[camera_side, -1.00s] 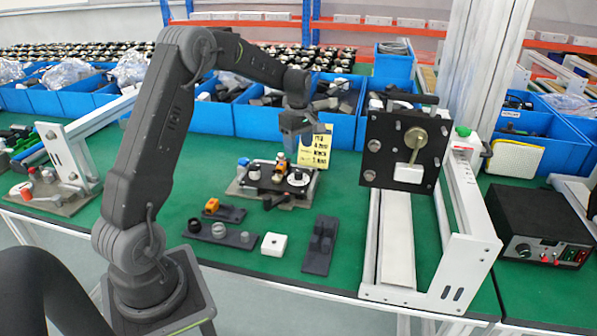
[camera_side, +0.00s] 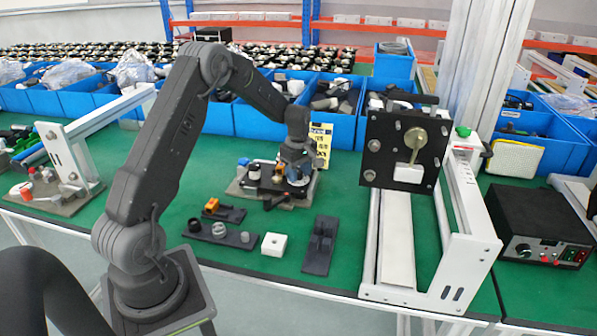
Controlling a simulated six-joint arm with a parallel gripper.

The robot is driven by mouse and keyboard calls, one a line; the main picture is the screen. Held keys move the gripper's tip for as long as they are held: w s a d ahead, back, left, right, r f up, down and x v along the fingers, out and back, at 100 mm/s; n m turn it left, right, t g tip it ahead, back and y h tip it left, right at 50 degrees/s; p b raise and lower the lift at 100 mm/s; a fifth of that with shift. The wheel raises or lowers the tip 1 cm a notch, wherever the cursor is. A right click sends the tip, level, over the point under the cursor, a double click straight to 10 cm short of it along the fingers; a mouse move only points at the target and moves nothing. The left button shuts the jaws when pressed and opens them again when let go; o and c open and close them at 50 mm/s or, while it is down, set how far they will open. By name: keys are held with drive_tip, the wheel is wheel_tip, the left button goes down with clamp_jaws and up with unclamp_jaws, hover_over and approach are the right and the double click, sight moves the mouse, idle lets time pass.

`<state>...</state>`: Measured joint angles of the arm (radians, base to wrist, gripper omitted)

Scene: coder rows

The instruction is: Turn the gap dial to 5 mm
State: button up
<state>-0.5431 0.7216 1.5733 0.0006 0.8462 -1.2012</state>
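A small black fixture (camera_side: 265,186) sits on a grey base plate (camera_side: 240,190) in the middle of the green table. It carries a blue knob (camera_side: 243,161), a pale knob (camera_side: 254,170) and an orange part (camera_side: 278,175). My gripper (camera_side: 297,178) is lowered at the fixture's right end, where a white-rimmed dial showed earlier. The gripper hides that dial, so its reading and any contact cannot be seen. Whether the fingers are open or shut is too small to tell. A yellow card with black writing (camera_side: 321,142) stands behind the gripper, partly hidden.
In front of the fixture lie a dark holder with an orange part (camera_side: 212,206), a dark tray with round parts (camera_side: 240,239), a white block (camera_side: 274,244) and a dark holder (camera_side: 319,246). A white frame with a black plate (camera_side: 382,160) stands right. Blue bins (camera_side: 260,120) line the back.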

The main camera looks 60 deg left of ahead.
drive_tip(key=c, duration=0.7)
drive_tip(key=shift+c, duration=0.2)
drive_tip(key=shift+m, duration=0.3)
drive_tip(key=m, duration=2.3)
